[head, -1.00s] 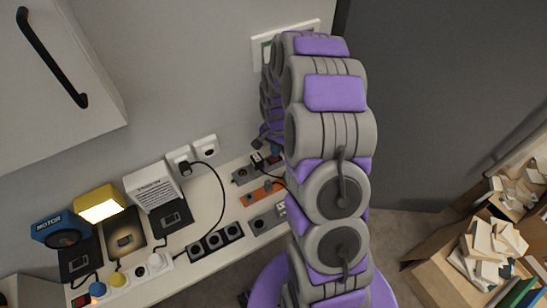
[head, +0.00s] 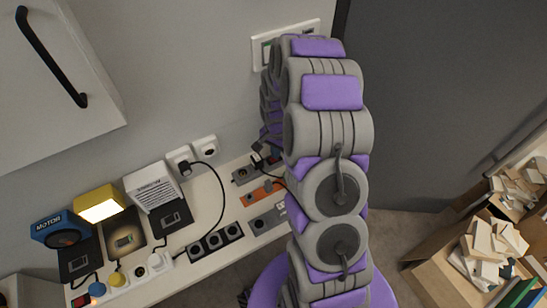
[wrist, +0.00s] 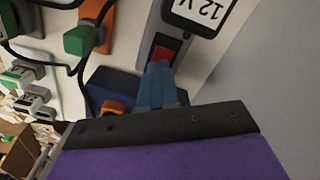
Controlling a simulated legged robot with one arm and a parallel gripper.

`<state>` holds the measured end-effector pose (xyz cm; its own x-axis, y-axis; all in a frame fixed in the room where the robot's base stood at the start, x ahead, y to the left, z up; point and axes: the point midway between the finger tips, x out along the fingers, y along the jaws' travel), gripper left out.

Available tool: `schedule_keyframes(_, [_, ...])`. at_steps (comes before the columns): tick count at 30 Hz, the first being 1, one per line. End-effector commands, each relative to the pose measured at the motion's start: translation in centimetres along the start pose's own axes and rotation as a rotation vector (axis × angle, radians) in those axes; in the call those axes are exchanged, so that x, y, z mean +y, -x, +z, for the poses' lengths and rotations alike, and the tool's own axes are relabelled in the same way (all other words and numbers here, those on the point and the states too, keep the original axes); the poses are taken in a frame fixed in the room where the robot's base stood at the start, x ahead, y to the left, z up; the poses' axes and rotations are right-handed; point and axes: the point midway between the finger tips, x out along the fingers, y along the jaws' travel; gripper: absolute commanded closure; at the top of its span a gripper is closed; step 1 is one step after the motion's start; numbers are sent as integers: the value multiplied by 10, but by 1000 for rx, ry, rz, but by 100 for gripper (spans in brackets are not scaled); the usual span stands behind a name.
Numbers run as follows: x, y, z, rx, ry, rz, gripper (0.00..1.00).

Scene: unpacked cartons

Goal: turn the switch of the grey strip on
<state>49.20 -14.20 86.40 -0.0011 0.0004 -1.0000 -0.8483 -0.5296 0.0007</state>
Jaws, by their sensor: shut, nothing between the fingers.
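The grey strip (head: 240,175) lies on the white bench near the wall in the head view, its right end partly hidden by my arm. In the wrist view, its red switch (wrist: 164,54) shows in a dark frame on the grey body (wrist: 177,17). My gripper (wrist: 158,68) has its blue fingers together, with the tips right at the near edge of the switch. I cannot tell whether they touch it. The fingers hide part of the strip.
An orange strip (head: 262,192) and another grey strip (head: 268,220) lie beside it. A black strip (head: 214,240) is to their left. In the wrist view, a 12 V label (wrist: 205,11), a green plug (wrist: 82,40) and a dark blue box (wrist: 125,86) are close to the fingers.

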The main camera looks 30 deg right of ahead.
Motion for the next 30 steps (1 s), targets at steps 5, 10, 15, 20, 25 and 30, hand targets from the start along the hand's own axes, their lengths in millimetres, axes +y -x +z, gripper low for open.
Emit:
schedule_keyframes(5, [0, -3, 0, 0, 0, 0, 100])
schedule_keyframes(10, [0, -4, 0, -1, 0, 1, 100])
schedule_keyframes(15, [0, 3, 0, -1, 0, 1, 100])
schedule_keyframes(20, [0, 16, 0, 0, -1, -1, 100])
schedule_keyframes(25, [0, 28, 0, 1, 0, -1, 100])
schedule_keyframes(30, [0, 40, 0, 1, -1, -1, 100])
